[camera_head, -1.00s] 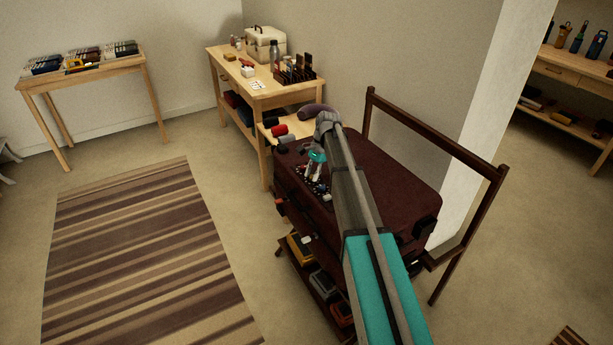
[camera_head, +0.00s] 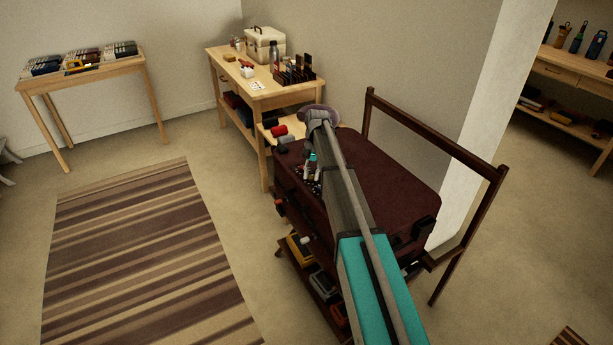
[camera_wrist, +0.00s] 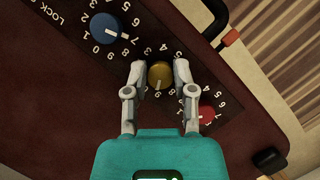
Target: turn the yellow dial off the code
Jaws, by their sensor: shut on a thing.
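The yellow dial (camera_wrist: 161,75) sits on the dark lock panel of the maroon suitcase (camera_head: 385,180), between a blue dial (camera_wrist: 106,28) and a red dial (camera_wrist: 206,114) in the wrist view. White numbers ring each dial. A pale pointer line on the yellow dial points down in the picture, toward the 9 or 8; the exact digit is unclear. My gripper (camera_wrist: 159,78) has one finger on each side of the yellow dial and is shut on it. The suitcase rests on a dark wooden rack. In the head view my arm and gripper hide most of the dials.
A black and orange handle (camera_wrist: 228,38) sticks up at the suitcase's edge. A wooden workbench (camera_head: 262,97) with a bottle and boxes stands behind. The rack's dark rail (camera_head: 435,130) rises on the right. A striped rug (camera_head: 140,250) lies on open floor at left.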

